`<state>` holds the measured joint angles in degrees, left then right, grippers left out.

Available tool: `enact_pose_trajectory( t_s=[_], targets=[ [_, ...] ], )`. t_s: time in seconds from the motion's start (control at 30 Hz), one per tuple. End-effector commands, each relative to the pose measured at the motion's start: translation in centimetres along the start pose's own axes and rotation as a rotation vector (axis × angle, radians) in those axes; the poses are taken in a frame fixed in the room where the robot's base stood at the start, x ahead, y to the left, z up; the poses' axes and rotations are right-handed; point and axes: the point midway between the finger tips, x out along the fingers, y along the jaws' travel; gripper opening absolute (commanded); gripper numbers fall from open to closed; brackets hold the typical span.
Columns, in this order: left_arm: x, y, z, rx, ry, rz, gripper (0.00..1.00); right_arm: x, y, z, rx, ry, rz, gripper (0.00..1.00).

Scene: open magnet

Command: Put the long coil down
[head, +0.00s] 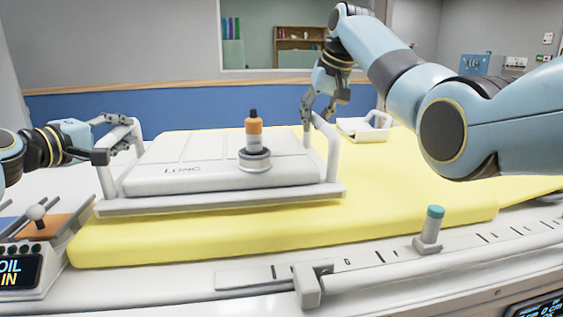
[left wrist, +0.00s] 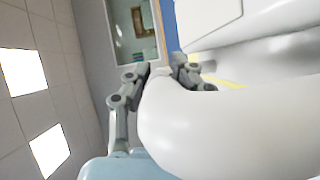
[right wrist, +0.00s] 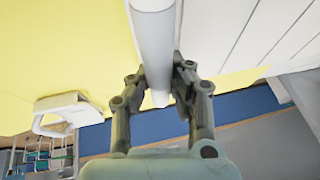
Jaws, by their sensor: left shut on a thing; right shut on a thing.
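The long coil (head: 215,200) is a flat white panel with grooves, a printed label and a raised tube handle at each end. It lies level over the yellow pad (head: 420,185); I cannot tell whether its underside touches the pad. My left gripper (head: 122,128) is shut on the left handle (head: 104,180), which fills much of the left wrist view (left wrist: 230,125). My right gripper (head: 312,112) is shut on the right handle (head: 333,152). In the right wrist view the fingers (right wrist: 165,95) close around the white tube (right wrist: 152,45).
An orange, black-topped knob (head: 254,142) stands on a grey ring on the coil. A smaller white handled piece (head: 362,132) lies on the pad behind right. A marked rail with a teal-topped peg (head: 431,228) runs in front. A control box (head: 22,268) is at front left. The pad's right side is clear.

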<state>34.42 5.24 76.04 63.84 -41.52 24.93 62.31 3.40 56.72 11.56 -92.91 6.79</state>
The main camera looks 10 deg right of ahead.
Motion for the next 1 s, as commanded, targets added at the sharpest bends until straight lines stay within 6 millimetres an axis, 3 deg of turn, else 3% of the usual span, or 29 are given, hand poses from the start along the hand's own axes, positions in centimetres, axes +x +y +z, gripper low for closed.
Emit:
enact_pose_trajectory(
  t_s=[0.2, 0.23, 0.4, 0.77, 1.0],
  targets=[
    [0.1, -1.1, -0.1, 0.005, 0.008, 0.004, 0.00, 1.1, 0.8, 0.2, 0.005, 0.007, 0.010, 0.00],
    [0.0, -1.5, 0.0, 0.002, 0.006, -0.005, 0.23, 1.3, 0.8, 0.5, 0.007, -0.002, 0.012, 0.18],
    [0.0, -1.3, 0.0, 0.001, 0.004, -0.003, 0.44, 1.1, 0.6, 0.4, 0.004, -0.001, 0.008, 0.39],
    [-0.7, -1.4, 0.1, -0.001, 0.002, -0.004, 0.44, 1.2, 0.4, 0.5, 0.002, -0.003, 0.003, 0.39],
    [-5.5, -1.5, 0.1, 0.003, 0.002, -0.006, 0.44, 1.2, 0.3, 0.5, 0.001, -0.003, 0.002, 0.39]
  ],
)
